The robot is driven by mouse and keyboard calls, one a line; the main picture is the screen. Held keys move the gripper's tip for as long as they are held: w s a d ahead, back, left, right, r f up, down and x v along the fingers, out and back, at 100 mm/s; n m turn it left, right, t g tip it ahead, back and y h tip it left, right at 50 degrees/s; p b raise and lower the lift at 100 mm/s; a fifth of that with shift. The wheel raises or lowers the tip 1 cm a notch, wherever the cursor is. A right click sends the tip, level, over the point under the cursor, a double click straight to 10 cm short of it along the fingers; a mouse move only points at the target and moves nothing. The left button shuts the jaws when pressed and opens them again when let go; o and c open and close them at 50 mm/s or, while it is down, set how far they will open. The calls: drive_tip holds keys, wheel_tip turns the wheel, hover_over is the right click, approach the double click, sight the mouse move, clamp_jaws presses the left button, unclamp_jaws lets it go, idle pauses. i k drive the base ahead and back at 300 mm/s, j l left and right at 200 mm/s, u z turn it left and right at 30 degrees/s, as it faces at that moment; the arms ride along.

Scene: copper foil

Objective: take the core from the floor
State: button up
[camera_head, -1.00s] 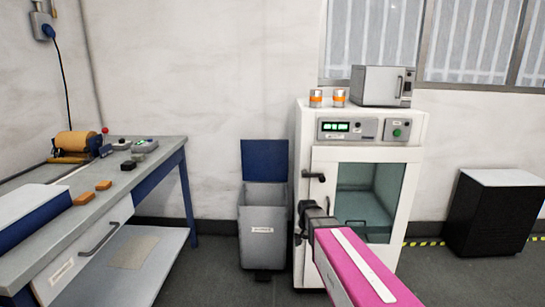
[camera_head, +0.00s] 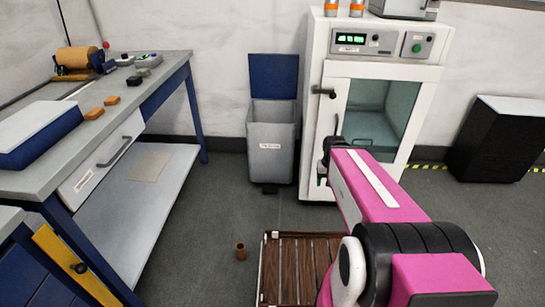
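The core, a small brown hollow cylinder (camera_head: 240,252), stands upright on the grey floor near the bottom centre of the head view. My gripper (camera_head: 326,168) is the dark end of my pink arm, in front of the white cabinet (camera_head: 377,70). It is well above and to the right of the core in the picture, and apart from it. Its fingers are small, dark and partly hidden by my arm, so I cannot tell whether they are open or shut.
A brown slatted panel (camera_head: 290,270) lies low, right of the core, partly behind my arm. A grey bin (camera_head: 270,148) with a blue lid stands at the wall. A workbench (camera_head: 150,90) stands left. A black cabinet (camera_head: 498,145) stands right.

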sight(241, 251)
drive_tip(key=l+u, duration=0.2)
drive_tip(key=u, duration=1.25)
drive_tip(key=k+j+z, duration=0.3)
drive_tip(key=j, duration=0.2)
drive_tip(key=i, duration=0.05)
